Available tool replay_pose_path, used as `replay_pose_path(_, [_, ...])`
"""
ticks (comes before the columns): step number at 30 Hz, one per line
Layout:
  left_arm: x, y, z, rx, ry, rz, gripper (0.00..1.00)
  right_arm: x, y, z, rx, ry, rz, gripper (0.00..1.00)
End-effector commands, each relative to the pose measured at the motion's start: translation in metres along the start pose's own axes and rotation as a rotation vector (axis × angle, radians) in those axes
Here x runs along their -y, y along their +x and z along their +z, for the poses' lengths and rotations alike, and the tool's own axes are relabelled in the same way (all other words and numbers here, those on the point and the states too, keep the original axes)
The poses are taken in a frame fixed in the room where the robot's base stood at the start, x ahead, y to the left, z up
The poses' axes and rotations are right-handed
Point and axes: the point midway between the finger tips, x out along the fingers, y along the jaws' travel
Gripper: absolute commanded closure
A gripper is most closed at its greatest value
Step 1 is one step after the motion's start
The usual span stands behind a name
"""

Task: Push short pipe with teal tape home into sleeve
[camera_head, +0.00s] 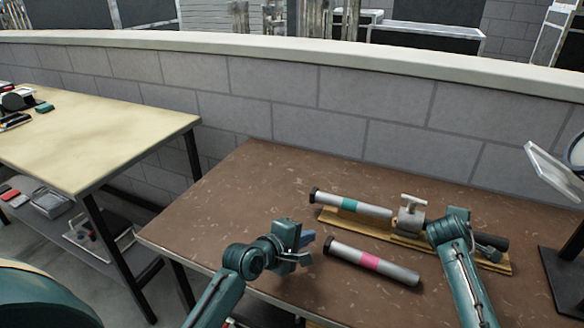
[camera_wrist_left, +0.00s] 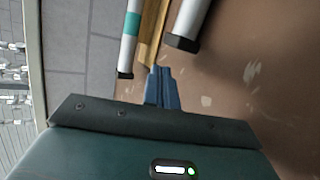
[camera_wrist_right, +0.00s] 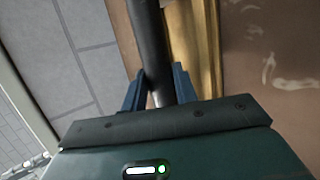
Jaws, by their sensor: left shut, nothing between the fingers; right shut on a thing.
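The short pipe with teal tape (camera_head: 370,207) lies along a wooden base (camera_head: 332,216), its black-capped end at the left. Its right end meets a pale metal holder with a T-handle (camera_head: 411,214); how deep it sits is hidden. The teal tape also shows in the left wrist view (camera_wrist_left: 133,24). My left gripper (camera_head: 308,239) is shut and empty, below and left of the capped end, apart from it. My right gripper (camera_wrist_right: 158,85) is shut on a dark cylinder (camera_wrist_right: 148,35) at the base's right end. The cylinder also shows in the head view (camera_head: 492,240).
A pipe with pink tape (camera_head: 400,272) lies loose on the brown table (camera_head: 220,215), in front of the base. A stand with a clear panel (camera_head: 552,172) is at the right. A grey block wall (camera_head: 300,95) runs behind. The table's left part is clear.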

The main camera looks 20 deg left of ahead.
Motion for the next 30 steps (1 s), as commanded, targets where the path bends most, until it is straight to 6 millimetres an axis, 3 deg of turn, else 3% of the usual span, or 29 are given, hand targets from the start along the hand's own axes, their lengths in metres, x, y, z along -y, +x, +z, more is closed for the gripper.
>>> replay_pose_path(3, [-0.033,0.016,-0.032,-0.033,-0.299,0.035,1.00,-0.001,-0.001,0.000,0.000,0.000,0.003,1.00])
replay_pose_path(9, [-0.085,0.034,-0.076,-0.044,-0.817,0.100,1.00,-0.001,0.000,0.000,0.000,0.000,0.003,1.00])
replay_pose_path(16, [-0.126,0.044,-0.104,-0.009,-1.263,0.151,1.00,-0.001,0.000,0.000,0.000,0.000,0.002,1.00])
replay_pose_path(23, [-0.138,0.048,-0.113,0.012,-1.426,0.163,1.00,-0.001,0.000,0.000,0.000,0.000,0.002,1.00])
replay_pose_path(30, [-0.122,0.055,-0.116,0.012,-1.433,0.161,1.00,-0.001,0.000,0.000,0.000,0.000,0.002,1.00])
